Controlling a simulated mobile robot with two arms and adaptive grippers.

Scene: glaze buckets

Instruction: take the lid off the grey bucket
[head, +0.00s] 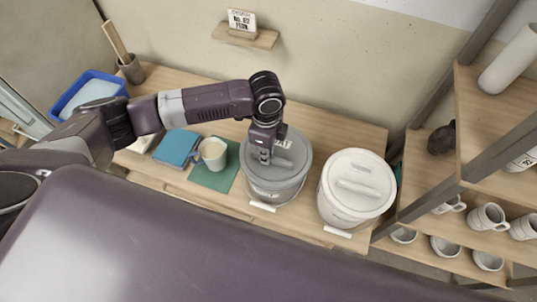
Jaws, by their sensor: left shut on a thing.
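The grey bucket (270,190) stands on the wooden bench, with its round grey lid (293,158) on top. My left gripper (264,158) reaches down from above onto the left part of the lid, at its handle. It is shut on the lid's handle, which the gripper partly hides. The lid looks seated on the bucket's rim. My right gripper is not in view.
A white lidded bucket (340,207) stands close to the right of the grey one. Left are a mug (213,153), a green mat (222,179), a blue book (176,147) and a blue tray (67,104). Shelves (430,173) with mugs stand at right.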

